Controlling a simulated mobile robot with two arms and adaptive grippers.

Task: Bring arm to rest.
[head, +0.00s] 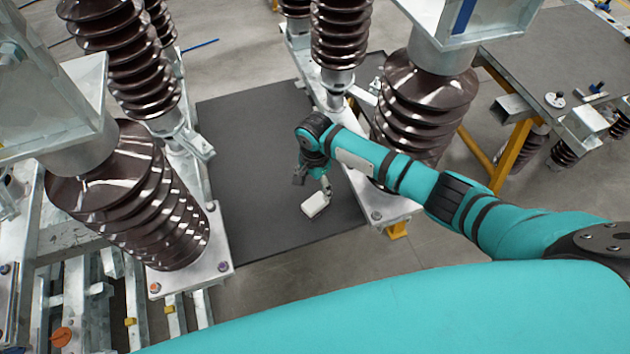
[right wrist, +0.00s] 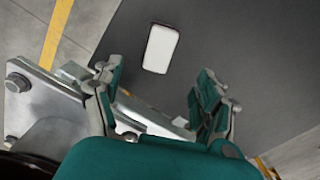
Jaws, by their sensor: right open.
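My right arm reaches in from the right in the head view, over a brown insulator column. My right gripper (head: 323,183) hangs from its end above the dark mat (head: 245,130), between the two rows of insulators. In the right wrist view the right gripper (right wrist: 162,88) has its fingers spread wide with nothing between them. A small white block (head: 315,204) lies on the mat close to the gripper in the head view. The white block also shows in the right wrist view (right wrist: 160,48), beyond the fingertips and apart from them. My left gripper is not in view.
Brown insulators (head: 135,200) on metal frames stand left, and more insulators (head: 425,105) stand right, close to my right arm. A metal base plate (right wrist: 50,105) lies near the gripper's left finger. A grey table (head: 560,55) with small parts stands at the upper right.

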